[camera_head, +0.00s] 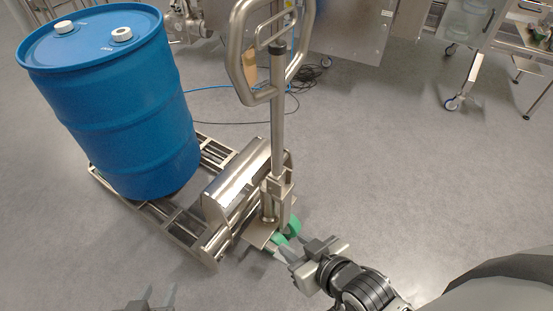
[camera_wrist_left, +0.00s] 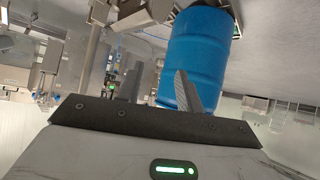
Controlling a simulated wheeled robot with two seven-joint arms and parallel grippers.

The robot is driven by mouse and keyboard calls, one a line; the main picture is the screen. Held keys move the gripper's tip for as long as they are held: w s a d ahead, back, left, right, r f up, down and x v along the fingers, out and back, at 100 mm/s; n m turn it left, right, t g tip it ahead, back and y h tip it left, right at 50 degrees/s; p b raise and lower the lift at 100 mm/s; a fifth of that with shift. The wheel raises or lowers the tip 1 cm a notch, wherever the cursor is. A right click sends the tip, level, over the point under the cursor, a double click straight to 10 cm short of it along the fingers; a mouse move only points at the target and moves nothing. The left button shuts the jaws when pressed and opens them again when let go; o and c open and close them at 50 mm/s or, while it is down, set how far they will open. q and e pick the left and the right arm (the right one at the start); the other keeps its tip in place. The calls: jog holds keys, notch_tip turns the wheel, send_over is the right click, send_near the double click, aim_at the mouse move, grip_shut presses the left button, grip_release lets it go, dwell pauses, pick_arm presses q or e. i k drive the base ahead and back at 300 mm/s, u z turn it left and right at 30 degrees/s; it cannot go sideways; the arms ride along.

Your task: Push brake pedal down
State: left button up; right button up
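A steel pallet truck (camera_head: 278,130) stands in the middle of the head view with its tall looped handle upright. Green wheels (camera_head: 292,228) show at its foot, beside a flat metal plate (camera_head: 261,236). I cannot clearly tell which part there is the brake pedal. My right gripper (camera_head: 287,250) is close to the wheels, pointing left toward the truck's foot. Its fingertips are small and partly overlap the wheel area, so contact and opening are unclear. My left gripper (camera_head: 160,293) is at the bottom edge, away from the truck. Its fingers are apart and empty, also in the left wrist view (camera_wrist_left: 160,88).
A blue drum (camera_head: 125,110) stands on the truck's forks (camera_head: 179,231); it also shows in the left wrist view (camera_wrist_left: 195,55). A blue cable (camera_head: 212,88) lies on the floor behind. Steel machinery (camera_head: 352,42) is at the back.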

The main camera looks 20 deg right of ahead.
aim_at(273, 247)
jog(key=k, duration=1.2)
jog(key=z, duration=0.5)
jog(key=i, duration=0.75)
jog(key=u, duration=1.5)
jog(key=k, duration=1.1)
jog(key=z, duration=1.2)
jog(key=i, duration=0.55)
jog(key=z, duration=0.05)
